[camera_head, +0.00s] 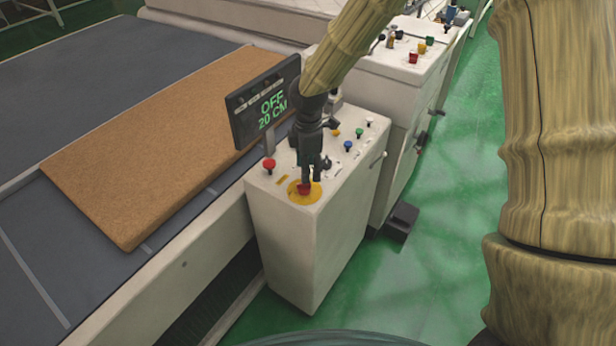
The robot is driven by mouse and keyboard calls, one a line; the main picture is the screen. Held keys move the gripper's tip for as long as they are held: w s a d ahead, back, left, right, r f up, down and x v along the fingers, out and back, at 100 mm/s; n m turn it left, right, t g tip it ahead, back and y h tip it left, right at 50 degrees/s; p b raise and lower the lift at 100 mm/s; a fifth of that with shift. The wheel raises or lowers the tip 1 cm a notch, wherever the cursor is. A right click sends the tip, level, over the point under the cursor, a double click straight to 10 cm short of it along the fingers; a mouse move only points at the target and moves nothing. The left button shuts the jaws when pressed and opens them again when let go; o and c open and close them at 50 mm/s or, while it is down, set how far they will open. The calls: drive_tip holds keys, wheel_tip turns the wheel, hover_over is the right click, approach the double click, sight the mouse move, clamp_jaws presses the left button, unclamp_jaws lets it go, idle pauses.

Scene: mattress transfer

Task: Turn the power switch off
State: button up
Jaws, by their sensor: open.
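A white control cabinet (290,235) stands beside the conveyor, with several coloured controls on its sloped top. A red control on a yellow disc (294,196) sits near the front corner of that top. My gripper (308,179) points down just over this red control and partly hides it; I cannot tell whether they touch. The gripper is open and appears empty. A dark display (264,104) on a post at the cabinet's left reads "OFF 20 CM" in green. Which control is the power switch is not labelled legibly.
Another red knob (269,164) stands at the panel's left edge. Blue (348,145), green (359,132) and white knobs lie right of the gripper. A brown mattress (160,150) lies on the grey conveyor (80,95). A second cabinet (400,110) stands behind. Green floor at the right is mostly clear.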

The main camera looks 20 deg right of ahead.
wheel_tip(320, 180, up, 6)
drive_tip(key=shift+f, duration=0.2)
idle(0.5)
